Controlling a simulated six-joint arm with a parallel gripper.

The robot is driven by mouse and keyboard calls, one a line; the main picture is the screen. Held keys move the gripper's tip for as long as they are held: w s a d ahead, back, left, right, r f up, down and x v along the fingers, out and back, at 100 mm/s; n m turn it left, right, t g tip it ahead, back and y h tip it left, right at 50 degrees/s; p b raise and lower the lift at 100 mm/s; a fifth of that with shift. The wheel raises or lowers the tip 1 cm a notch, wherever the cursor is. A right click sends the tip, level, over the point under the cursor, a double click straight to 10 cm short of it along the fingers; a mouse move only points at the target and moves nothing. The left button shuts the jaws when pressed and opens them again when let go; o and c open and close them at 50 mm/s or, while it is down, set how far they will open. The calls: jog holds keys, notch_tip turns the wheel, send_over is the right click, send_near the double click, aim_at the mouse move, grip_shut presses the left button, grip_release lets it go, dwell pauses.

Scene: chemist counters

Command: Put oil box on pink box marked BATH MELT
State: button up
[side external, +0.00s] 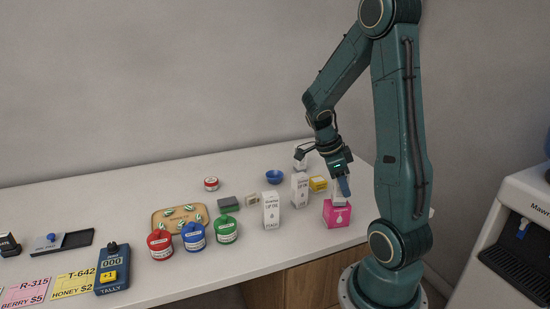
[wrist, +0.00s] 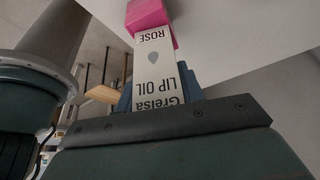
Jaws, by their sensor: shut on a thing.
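A white oil box (wrist: 153,58) marked Greisa LIP OIL ROSE is between the blue fingers of my gripper (wrist: 157,92) in the wrist view. My gripper (side external: 344,187) is shut on it. In the side view the oil box (side external: 337,198) is small and partly hidden by a finger; it is right above the pink box (side external: 337,215), near the counter's right end. The pink box (wrist: 148,14) also shows in the wrist view, at the far end of the oil box. I cannot tell whether the oil box rests on it. The pink box's lettering is too small to read.
Red (side external: 160,245), blue (side external: 193,237) and green (side external: 226,230) jars stand further left. The counter's front edge is close.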

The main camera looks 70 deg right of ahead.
jog(key=shift+f, duration=0.2)
jog(key=o, duration=1)
jog(key=shift+r, duration=0.1)
jog(key=v, duration=1.2)
jog(key=shift+r, duration=0.1)
